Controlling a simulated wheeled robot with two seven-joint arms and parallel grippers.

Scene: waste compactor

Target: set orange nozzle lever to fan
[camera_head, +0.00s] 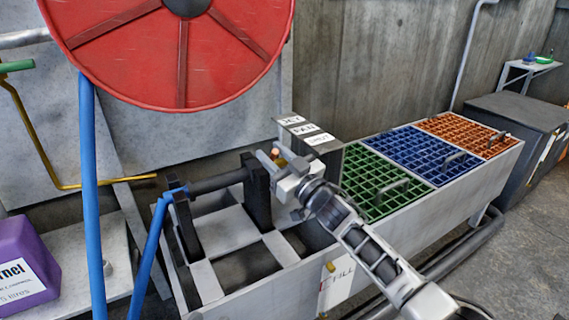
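A small orange piece (275,152), which looks like the tip of the nozzle lever, shows at the fingertips of my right gripper (273,158). The rest of the lever is hidden by the gripper. Whether the fingers are shut on it or only beside it cannot be told. Right behind are white labels reading JET (290,121), FAN (303,129) and SHUT (320,139), on a grey box. The lever's direction against these labels is unclear. The dark nozzle (215,182) lies across black uprights (257,192), with a blue hose (150,245) at its left end. My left gripper is not in view.
A big red reel (180,45) hangs at upper left, above a yellow pipe (45,160). A purple container (22,262) stands at left. Green (375,185), blue (415,150) and orange (470,135) grates lie on the trough at right, close to my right arm.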

